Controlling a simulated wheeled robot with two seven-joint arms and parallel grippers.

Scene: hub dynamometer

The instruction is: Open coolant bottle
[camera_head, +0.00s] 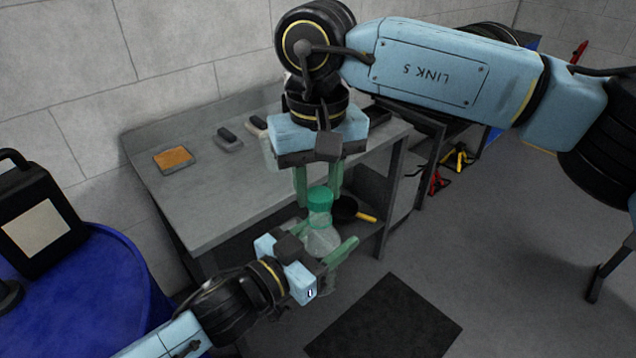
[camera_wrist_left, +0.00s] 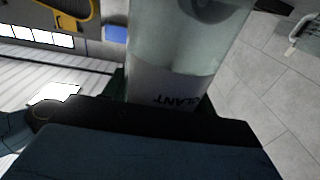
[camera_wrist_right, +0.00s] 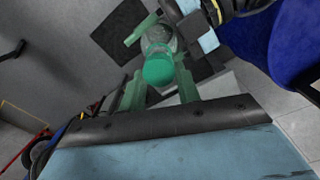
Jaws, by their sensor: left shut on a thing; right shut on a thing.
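The coolant bottle (camera_head: 322,240) is a clear, pale bottle with a green cap (camera_head: 319,198), held upright in front of the workbench. My left gripper (camera_head: 338,262) is shut on the bottle's body from the lower left. In the left wrist view the bottle (camera_wrist_left: 185,45) fills the middle, with part of a "COOLANT" label showing upside down. My right gripper (camera_head: 318,190) points down from above, shut on the green cap with a finger on either side. The cap also shows in the right wrist view (camera_wrist_right: 159,71). Whether the cap is loosened cannot be told.
A grey workbench (camera_head: 215,205) stands behind, with an orange-topped pad (camera_head: 173,159) and a small dark-topped block (camera_head: 228,138) on it. A blue drum (camera_head: 95,290) carrying a black canister (camera_head: 38,222) is at left. A dark mat (camera_head: 385,320) lies on open floor.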

